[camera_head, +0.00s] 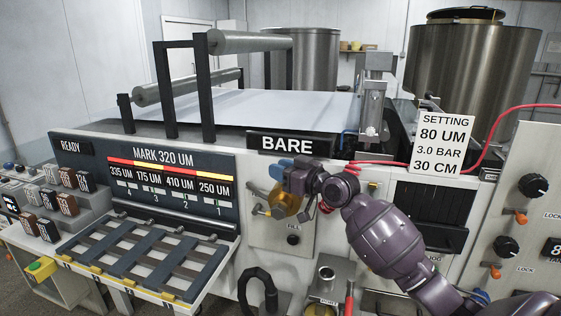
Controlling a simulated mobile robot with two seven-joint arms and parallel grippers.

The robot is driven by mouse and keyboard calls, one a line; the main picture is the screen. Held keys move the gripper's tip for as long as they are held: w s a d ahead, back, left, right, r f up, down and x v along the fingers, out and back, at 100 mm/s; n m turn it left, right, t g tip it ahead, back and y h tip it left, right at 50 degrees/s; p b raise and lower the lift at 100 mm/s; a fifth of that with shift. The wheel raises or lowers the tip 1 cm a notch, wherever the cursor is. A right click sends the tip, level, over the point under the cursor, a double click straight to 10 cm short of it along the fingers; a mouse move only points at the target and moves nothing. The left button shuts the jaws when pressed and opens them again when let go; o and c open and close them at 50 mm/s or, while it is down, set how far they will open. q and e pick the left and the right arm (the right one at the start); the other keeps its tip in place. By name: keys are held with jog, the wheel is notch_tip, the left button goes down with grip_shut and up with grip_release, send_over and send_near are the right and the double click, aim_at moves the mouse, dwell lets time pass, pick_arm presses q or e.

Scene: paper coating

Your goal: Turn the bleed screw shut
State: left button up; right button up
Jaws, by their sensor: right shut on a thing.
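My right arm comes in from the lower right. My right gripper (291,188) is at the machine's front panel, below the BARE sign, and is shut on a small part there. That part appears to be the bleed screw, but the hand hides it, so its turn cannot be seen. An amber rounded bowl (284,203) shows just below and behind the fingers, partly covered by them. My left gripper is not in view.
A FILL port (293,240) lies below the bowl. A setting card (440,144) and a red hose (487,147) are at upper right. A slatted rack (150,252) juts out at lower left.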

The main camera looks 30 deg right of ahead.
jog(key=shift+d+m+t+h, duration=0.1)
jog(key=shift+m+t+h, duration=0.3)
jog(key=shift+m+h, duration=0.95)
jog(key=shift+d+h, duration=0.1)
jog(key=shift+h, duration=0.85)
jog(key=o, duration=0.9)
jog(key=s, duration=0.3)
jog(key=s+b, duration=0.1)
jog(key=s, duration=0.6)
jog(key=shift+s+d+b, duration=0.35)
jog(key=shift+b, duration=0.05)
